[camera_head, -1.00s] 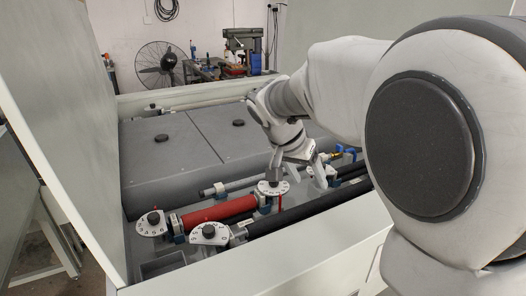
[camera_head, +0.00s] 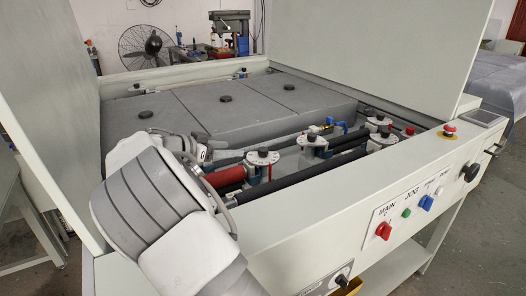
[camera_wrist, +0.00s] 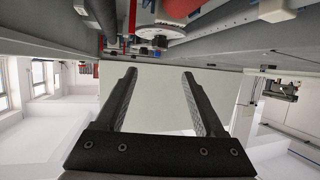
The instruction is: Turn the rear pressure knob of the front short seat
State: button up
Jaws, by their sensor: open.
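Several black knobs on white half-round dials stand along the machine's front rollers. One knob (camera_head: 262,152) is at the right end of the red roller (camera_head: 226,177), another (camera_head: 308,137) is farther right, and more (camera_head: 384,130) sit at the right end. I cannot tell which is the rear knob of the front short seat. In the wrist view, a knob (camera_wrist: 160,42) on a white dial (camera_wrist: 152,31) lies beyond my fingertips, apart from them. My gripper (camera_wrist: 160,74) is open with nothing between its fingers. In the head view my arm hides the left end of the rollers.
The front rim (camera_head: 330,190) and raised side panels enclose the bed. A long black roller (camera_head: 310,175) lies near the rim. Grey blocks (camera_head: 215,110) fill the rear.

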aim_at(262, 149)
jog(key=x, duration=1.5)
jog(key=shift+d+f, duration=0.15)
jog(key=shift+f, duration=0.1)
jog(key=shift+c, duration=0.2)
grip_shut()
